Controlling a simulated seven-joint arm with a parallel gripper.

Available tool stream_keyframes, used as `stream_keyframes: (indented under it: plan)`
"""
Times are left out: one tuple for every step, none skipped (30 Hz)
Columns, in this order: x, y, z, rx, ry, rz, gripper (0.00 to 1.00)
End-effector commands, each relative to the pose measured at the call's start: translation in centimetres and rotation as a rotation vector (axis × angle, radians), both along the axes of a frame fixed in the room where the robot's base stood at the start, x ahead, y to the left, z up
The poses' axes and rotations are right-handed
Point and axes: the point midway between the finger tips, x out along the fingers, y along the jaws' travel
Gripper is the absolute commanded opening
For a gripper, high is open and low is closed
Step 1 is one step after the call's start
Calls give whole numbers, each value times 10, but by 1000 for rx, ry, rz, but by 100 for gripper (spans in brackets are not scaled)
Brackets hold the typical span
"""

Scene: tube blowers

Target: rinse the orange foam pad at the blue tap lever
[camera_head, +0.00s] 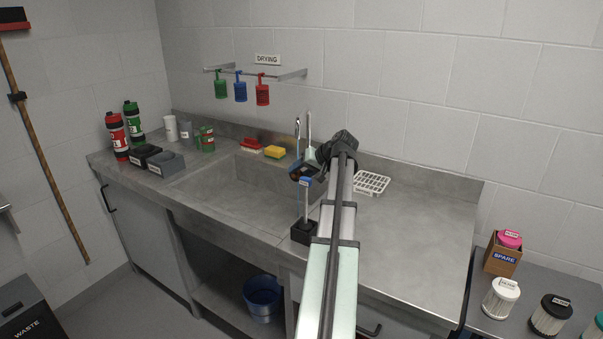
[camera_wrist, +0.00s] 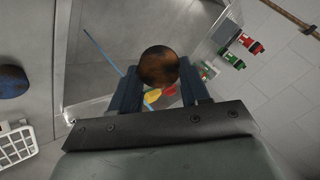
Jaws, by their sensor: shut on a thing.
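My gripper (camera_head: 303,172) is over the right part of the sink. In the wrist view my gripper (camera_wrist: 158,88) is shut on a round, dark-stained orange-brown thing, which I take for the orange foam pad (camera_wrist: 158,65). In the head view the pad is mostly hidden by the gripper. A blue-topped post, which looks like the blue tap lever (camera_head: 305,182), stands on a black base just below the gripper. I cannot tell whether the pad touches it. A thin blue line (camera_wrist: 104,54) in the wrist view may be water.
A white rack (camera_head: 371,183) lies right of the sink (camera_head: 230,190). Red (camera_head: 252,144) and yellow (camera_head: 274,152) sponges sit at its back rim. Bottles and cups stand at left. A blue stained round thing (camera_wrist: 12,80) shows in the wrist view.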

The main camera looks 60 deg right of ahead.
Motion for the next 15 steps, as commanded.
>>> stream_keyframes:
  plan:
    - [3, -4, -1, 0, 0, 0, 18]
    - [4, -6, -1, 0, 0, 0, 18]
    - [6, -9, -1, 0, 0, 0, 18]
    - [7, -11, -2, 0, 0, 0, 18]
    - [9, -13, -2, -1, -1, -1, 18]
    - [10, -15, -3, -1, 0, -1, 18]
    - [12, -17, -3, -1, 0, -1, 18]
    - [13, -19, -4, -1, 0, -1, 18]
    - [15, -22, -4, -1, 0, -1, 18]
    - [16, -24, -5, -1, 0, -1, 18]
    - [18, -26, -5, -1, 0, -1, 18]
    - [19, -28, -6, -1, 0, -1, 18]
    - [21, -30, -6, -1, 0, -1, 18]
    - [22, -32, -7, 0, 0, -2, 18]
    - [24, -35, -8, 0, 0, -2, 18]
